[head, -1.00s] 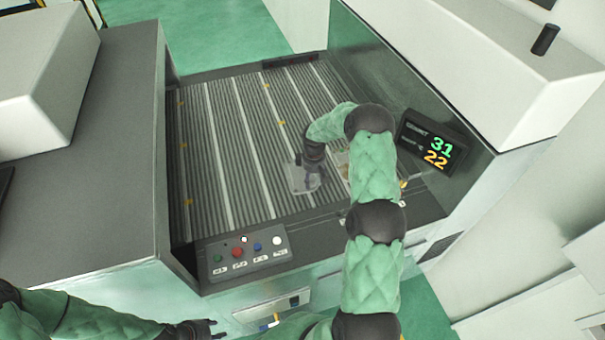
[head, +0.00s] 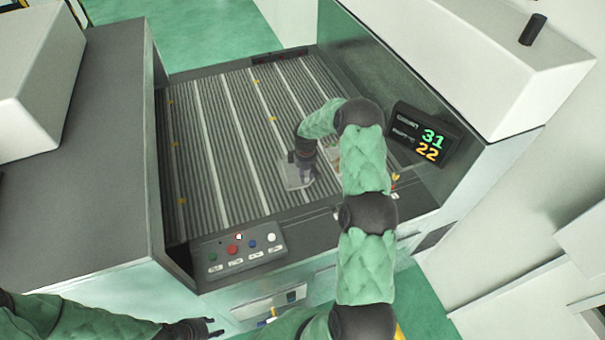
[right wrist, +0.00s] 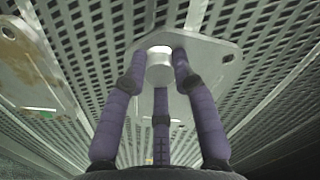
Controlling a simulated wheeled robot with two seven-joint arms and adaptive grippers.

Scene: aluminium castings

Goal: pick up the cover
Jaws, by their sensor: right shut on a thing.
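The cover (right wrist: 207,47) is a flat light-grey metal plate with holes and a round raised knob in its middle. In the head view the cover (head: 290,181) shows at the front middle of the ribbed bed. My right gripper (right wrist: 162,68) is shut on the knob of the cover, with its purple fingers around it. In the head view my right gripper (head: 304,172) points down over the cover. I cannot tell whether the cover is clear of the bed. My left gripper (head: 215,328) is at the bottom, in front of the machine, with its fingers apart and empty.
A second metal part (right wrist: 30,62) with brownish patches lies beside the cover. A button panel (head: 240,249) and a display (head: 424,136) stand at the machine's front and right. Machine walls flank the ribbed bed (head: 215,120), whose left and far areas are clear.

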